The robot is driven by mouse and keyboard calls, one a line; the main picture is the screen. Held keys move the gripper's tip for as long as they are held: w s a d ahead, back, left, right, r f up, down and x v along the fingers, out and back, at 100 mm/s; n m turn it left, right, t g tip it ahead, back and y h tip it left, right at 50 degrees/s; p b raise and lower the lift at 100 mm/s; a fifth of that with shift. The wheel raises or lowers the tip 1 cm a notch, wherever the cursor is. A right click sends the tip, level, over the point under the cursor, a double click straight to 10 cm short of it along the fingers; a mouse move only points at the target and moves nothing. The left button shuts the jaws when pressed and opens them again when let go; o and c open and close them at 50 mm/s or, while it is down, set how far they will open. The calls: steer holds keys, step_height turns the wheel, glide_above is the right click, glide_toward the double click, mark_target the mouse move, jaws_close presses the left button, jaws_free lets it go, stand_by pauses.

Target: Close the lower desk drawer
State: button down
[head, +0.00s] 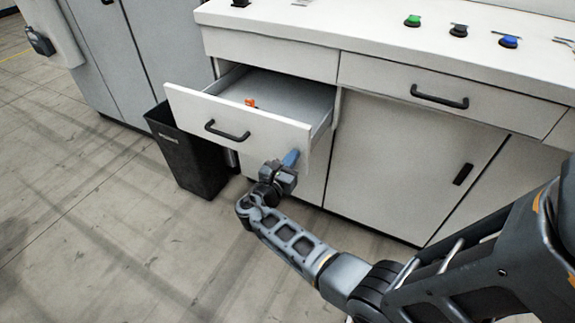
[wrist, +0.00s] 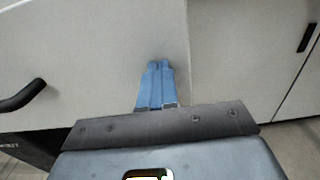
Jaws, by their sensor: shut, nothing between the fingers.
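The lower desk drawer (head: 240,128) is white with a black bar handle (head: 227,131). It stands pulled out from the desk, and its inside shows in the head view. A small orange thing (head: 250,102) lies in it. My gripper (head: 291,157) has blue fingers, shut and empty, at the lower right part of the drawer front. In the wrist view the shut fingers (wrist: 159,66) point at the white drawer front (wrist: 110,45), right of the handle (wrist: 22,96) and near the front's right edge. I cannot tell whether the fingertips touch it.
A black bin (head: 188,155) stands on the floor left of the drawer. A closed drawer with a black handle (head: 440,97) is at the right, above a cabinet door (head: 400,165). Green, black and blue buttons sit on the desktop (head: 370,25). The floor at left is clear.

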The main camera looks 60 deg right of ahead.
steer(key=d+b, duration=0.3)
steer(key=d, duration=0.4)
steer(key=d+b, duration=0.3)
steer(key=d, duration=0.5)
steer(key=d+b, duration=0.3)
steer(key=d, duration=0.5)
steer(key=shift+w+d+f, duration=0.15)
steer(key=shift+w+d, duration=0.1)
steer(key=shift+w, duration=0.1)
steer(key=shift+d+b, duration=0.4)
steer(key=shift+d, duration=0.15)
steer(key=shift+d+r, duration=0.1)
steer(key=shift+r, duration=0.15)
steer(key=shift+d+r, duration=0.1)
steer(key=shift+d, duration=0.05)
